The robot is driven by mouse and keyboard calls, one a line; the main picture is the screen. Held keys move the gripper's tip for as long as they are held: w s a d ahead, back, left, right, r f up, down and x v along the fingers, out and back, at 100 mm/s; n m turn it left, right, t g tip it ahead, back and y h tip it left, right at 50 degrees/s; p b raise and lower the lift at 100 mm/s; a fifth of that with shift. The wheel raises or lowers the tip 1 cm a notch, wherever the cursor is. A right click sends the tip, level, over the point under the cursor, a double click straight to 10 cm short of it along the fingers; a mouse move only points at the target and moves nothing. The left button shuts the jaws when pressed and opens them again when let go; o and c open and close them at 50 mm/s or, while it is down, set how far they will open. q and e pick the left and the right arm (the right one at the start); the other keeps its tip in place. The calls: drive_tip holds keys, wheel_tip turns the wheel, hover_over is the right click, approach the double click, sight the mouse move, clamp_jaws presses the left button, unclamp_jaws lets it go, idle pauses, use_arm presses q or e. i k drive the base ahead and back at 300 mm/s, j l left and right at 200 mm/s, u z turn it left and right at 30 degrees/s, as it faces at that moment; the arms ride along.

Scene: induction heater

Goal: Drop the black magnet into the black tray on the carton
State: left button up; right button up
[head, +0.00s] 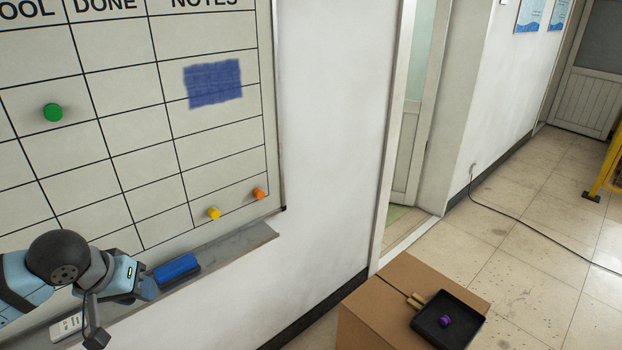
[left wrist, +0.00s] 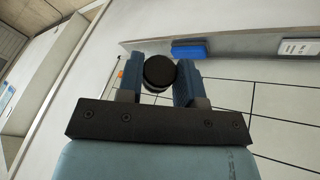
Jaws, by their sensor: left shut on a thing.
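The black magnet (left wrist: 159,71) is a round dark disc held between the two fingertips of my left gripper (head: 146,284), as the left wrist view shows. In the head view the magnet is hidden. My left gripper is at the lower left, in front of the whiteboard and near its ledge. The black tray (head: 463,333) lies on top of the brown carton (head: 388,308) at the lower right, well away from the gripper. A purple magnet (head: 445,321) lies in the tray. My right gripper is not in view.
The whiteboard (head: 120,110) holds a green magnet (head: 53,112), a yellow magnet (head: 214,213) and an orange magnet (head: 259,193). A blue eraser (head: 177,270) sits on the ledge (head: 235,245). A doorway stands behind the carton.

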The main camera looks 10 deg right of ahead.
sight(454, 329)
drive_tip(key=z, duration=3.05)
drive_tip(key=k+j+z, duration=0.1)
drive_tip(key=j+z, duration=0.35)
drive_tip(key=j, duration=0.25)
drive_tip(key=k+j, duration=0.1)
drive_tip(key=j, duration=0.5)
drive_tip(key=k+j, duration=0.1)
drive_tip(key=j, duration=1.1)
drive_tip(key=k+j, duration=0.15)
drive_tip(key=j, duration=0.45)
